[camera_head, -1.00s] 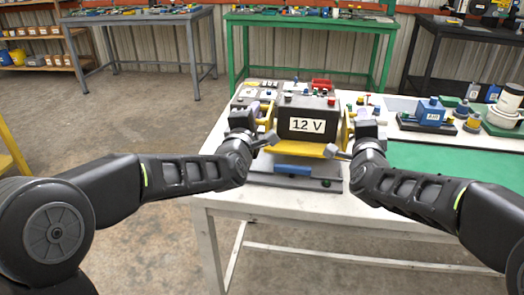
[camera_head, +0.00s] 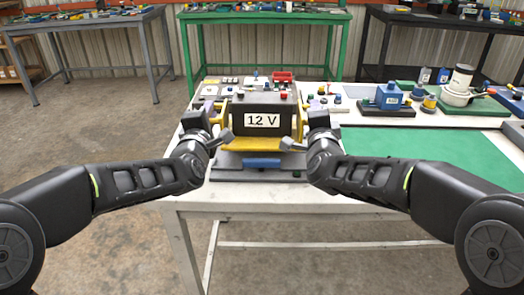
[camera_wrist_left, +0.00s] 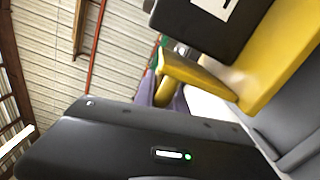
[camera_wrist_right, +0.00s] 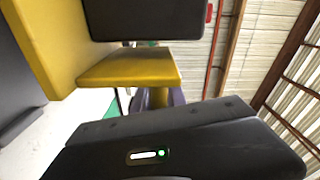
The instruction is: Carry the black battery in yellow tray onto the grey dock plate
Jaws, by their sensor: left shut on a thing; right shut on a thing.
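The black battery (camera_head: 265,106) with a "12 V" label sits upright in the yellow tray (camera_head: 240,144) in the head view. My left gripper (camera_head: 222,108) is shut on the tray's left side and my right gripper (camera_head: 304,110) on its right side. Both wrist views show the tray's yellow side parts (camera_wrist_left: 190,72) (camera_wrist_right: 130,68) close to the jaws; the fingertips are mostly hidden. The grey dock plate (camera_head: 230,174), with a blue front bar, lies on the white table directly below and in front of the tray. I cannot tell whether the tray touches it.
The white table (camera_head: 190,190) also holds a green mat (camera_head: 430,150) at right. Small parts and a red bin (camera_head: 283,76) lie behind the battery. Other benches stand farther back.

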